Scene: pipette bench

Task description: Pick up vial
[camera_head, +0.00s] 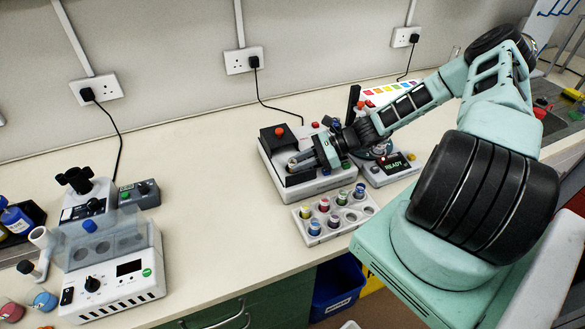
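Several small vials with coloured caps stand in a white rack (352,228) on the bench, right of centre. I see a yellow-capped vial (306,211), a red-capped vial (324,205) and a blue-capped vial (360,190) among them. Some holes at the rack's right side look empty. My arm reaches in from the right, and my gripper (301,161) is over a black and white device (282,183) just behind the rack. The fingertips are small and dark here. I cannot tell whether they are open or hold anything.
A device with a "READY" screen (397,163) stands right of the rack. A white machine (120,282) with a clear cover stands at the left. The bench between it and the rack is clear. A blue bin (337,287) is below the front edge.

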